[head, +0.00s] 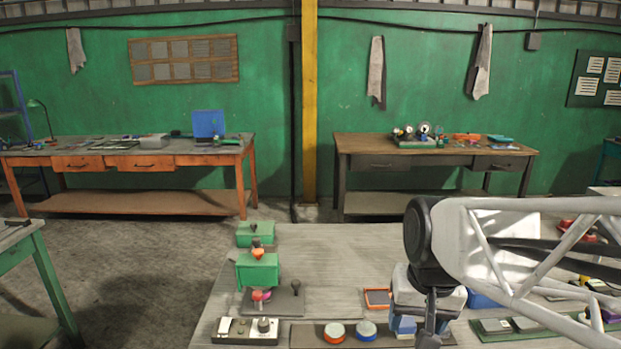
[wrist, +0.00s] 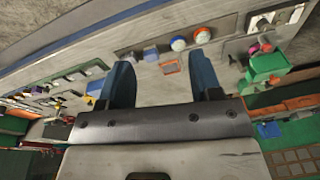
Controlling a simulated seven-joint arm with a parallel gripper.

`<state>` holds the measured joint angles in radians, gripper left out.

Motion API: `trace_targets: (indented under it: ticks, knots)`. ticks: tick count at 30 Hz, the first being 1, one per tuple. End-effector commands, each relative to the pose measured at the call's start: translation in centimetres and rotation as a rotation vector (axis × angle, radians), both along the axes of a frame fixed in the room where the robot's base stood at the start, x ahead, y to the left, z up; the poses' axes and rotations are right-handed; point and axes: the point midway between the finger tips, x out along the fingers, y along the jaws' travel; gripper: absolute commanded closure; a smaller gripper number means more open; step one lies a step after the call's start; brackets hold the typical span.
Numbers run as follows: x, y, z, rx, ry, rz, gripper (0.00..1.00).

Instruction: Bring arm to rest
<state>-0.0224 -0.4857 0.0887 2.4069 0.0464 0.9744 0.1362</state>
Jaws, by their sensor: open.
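My gripper (wrist: 163,78) is open in the wrist view. In the head view my white lattice arm reaches in from the right. The gripper's blue fingers (head: 404,325) show partly there, above the front middle of the worktable (head: 335,260), behind a dark part of my arm. I cannot tell whether the fingertips touch anything.
Green boxes (head: 257,270) and a knob panel (head: 248,330) stand at left. A red button (head: 334,332), a blue button (head: 366,330) and an orange-framed tray (head: 378,298) lie near the gripper. A green panel (head: 515,326) is at right. The table's back middle is clear.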

Motion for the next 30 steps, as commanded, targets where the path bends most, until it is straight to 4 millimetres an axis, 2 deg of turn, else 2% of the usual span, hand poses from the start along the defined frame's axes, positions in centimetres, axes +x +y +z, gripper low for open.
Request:
trace_targets:
  ticks: [1,6,12,18,30]
  knots:
    - [-1.1,-0.3,-0.1,-0.009,-0.013,0.011,0.42]
    - [-4.4,-1.1,-0.8,-0.04,-0.045,0.059,0.42]
    - [-6.7,-1.7,-1.5,-0.067,-0.071,0.096,0.42]
    - [-7.5,-1.9,-1.8,-0.075,-0.077,0.11,0.42]
    - [-7.4,-1.9,-1.8,-0.075,-0.077,0.11,0.42]
